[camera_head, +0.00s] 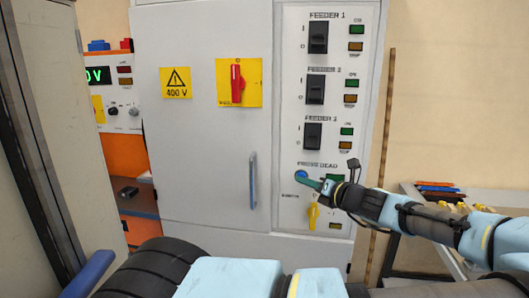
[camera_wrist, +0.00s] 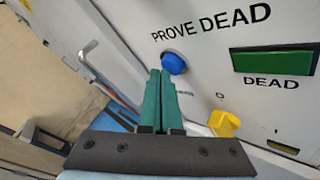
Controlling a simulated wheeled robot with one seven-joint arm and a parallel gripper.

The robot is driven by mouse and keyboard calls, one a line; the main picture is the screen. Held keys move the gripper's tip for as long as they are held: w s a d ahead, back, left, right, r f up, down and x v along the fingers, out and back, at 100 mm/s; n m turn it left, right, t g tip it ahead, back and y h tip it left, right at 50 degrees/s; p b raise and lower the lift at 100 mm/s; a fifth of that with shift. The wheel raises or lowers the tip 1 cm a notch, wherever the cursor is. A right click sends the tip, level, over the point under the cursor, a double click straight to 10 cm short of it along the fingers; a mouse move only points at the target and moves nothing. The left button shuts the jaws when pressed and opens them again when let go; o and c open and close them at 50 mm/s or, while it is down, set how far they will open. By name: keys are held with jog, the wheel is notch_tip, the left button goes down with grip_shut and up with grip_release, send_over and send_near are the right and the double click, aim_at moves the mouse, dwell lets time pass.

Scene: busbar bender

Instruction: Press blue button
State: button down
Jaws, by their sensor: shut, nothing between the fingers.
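The blue button (camera_head: 301,174) sits under the "PROVE DEAD" label on the grey cabinet's control panel. It also shows in the wrist view (camera_wrist: 174,62), round and blue, just beyond my fingertips. My gripper (camera_head: 301,177) is shut and empty, its green fingers together and pointing at the button. In the wrist view the fingertips (camera_wrist: 161,73) overlap the button's lower left edge; I cannot tell whether they touch it. The green "DEAD" indicator (camera_wrist: 274,62) is to the button's right.
A yellow knob (camera_head: 313,216) sits below the button. Three black feeder switches (camera_head: 314,88) are above it. A cabinet door handle (camera_head: 253,180) is to the left. A red rotary switch (camera_head: 237,84) is on the door. A bench with parts (camera_head: 440,190) stands at right.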

jog(key=shift+w, duration=0.1)
dwell(0.6)
jog(key=shift+w+d+p, duration=0.1)
jog(key=shift+w+p, duration=0.25)
jog(key=shift+p, duration=0.1)
jog(key=shift+s+r, duration=0.1)
jog(key=shift+s+p, duration=0.3)
jog(key=shift+p, duration=0.25)
jog(key=shift+s, duration=0.1)
jog(key=s+p, duration=0.1)
jog(key=s, duration=0.2)
jog(key=s+a+p, duration=0.1)
jog(key=s+p, duration=0.1)
jog(key=shift+s+a, duration=0.2)
jog(key=shift+s, duration=0.2)
